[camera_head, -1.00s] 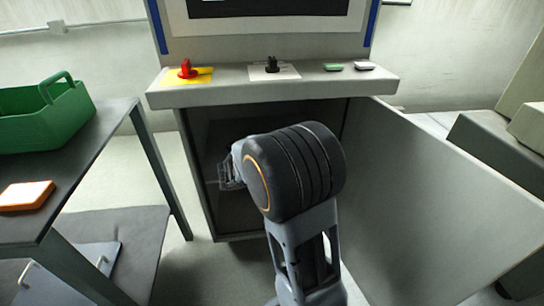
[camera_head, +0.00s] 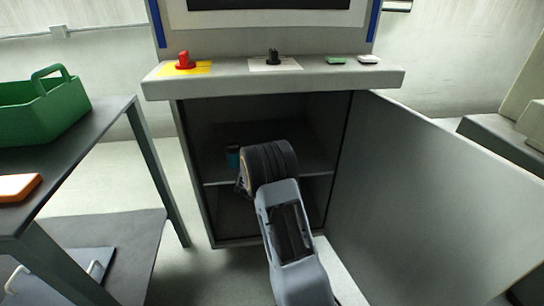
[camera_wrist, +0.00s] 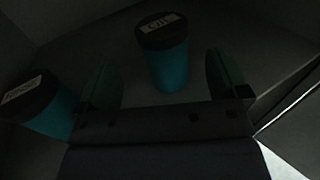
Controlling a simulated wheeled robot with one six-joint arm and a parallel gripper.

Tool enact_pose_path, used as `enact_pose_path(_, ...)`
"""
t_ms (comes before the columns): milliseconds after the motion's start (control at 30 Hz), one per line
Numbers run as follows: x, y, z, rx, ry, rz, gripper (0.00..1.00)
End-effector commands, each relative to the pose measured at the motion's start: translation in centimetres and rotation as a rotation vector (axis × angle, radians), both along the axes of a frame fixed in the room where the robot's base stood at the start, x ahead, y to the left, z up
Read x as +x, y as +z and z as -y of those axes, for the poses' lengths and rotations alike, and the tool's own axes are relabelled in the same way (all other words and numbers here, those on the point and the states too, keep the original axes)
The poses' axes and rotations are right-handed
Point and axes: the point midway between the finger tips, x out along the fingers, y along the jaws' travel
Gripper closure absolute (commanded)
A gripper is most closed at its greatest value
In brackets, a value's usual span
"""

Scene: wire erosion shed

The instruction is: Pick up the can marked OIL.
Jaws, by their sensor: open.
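In the wrist view, a teal can with a dark lid (camera_wrist: 168,68) stands upright on a surface inside the dark cabinet. The white label on its lid seems to read OIL, though the picture is dim.
The cabinet's door (camera_head: 430,190) stands open at the right. A control ledge (camera_head: 225,82) with a red knob (camera_head: 183,61) overhangs the opening. At the left, a dark table (camera_head: 75,150) holds a green basket (camera_head: 40,108) and an orange-edged block (camera_head: 18,187).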

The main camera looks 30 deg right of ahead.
Motion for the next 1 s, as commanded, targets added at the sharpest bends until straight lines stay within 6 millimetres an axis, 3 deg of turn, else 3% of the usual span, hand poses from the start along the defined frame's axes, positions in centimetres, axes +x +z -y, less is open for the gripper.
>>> enact_pose_path(267, 1.1, -0.1, 1.5, 0.001, 0.000, -0.001, 0.07)
enact_pose_path(633, 3.5, -0.2, 5.1, 0.001, -0.001, 0.001, 0.07)
enact_pose_path(1000, 3.8, 0.0, 5.6, 0.001, 0.000, -0.001, 0.08)
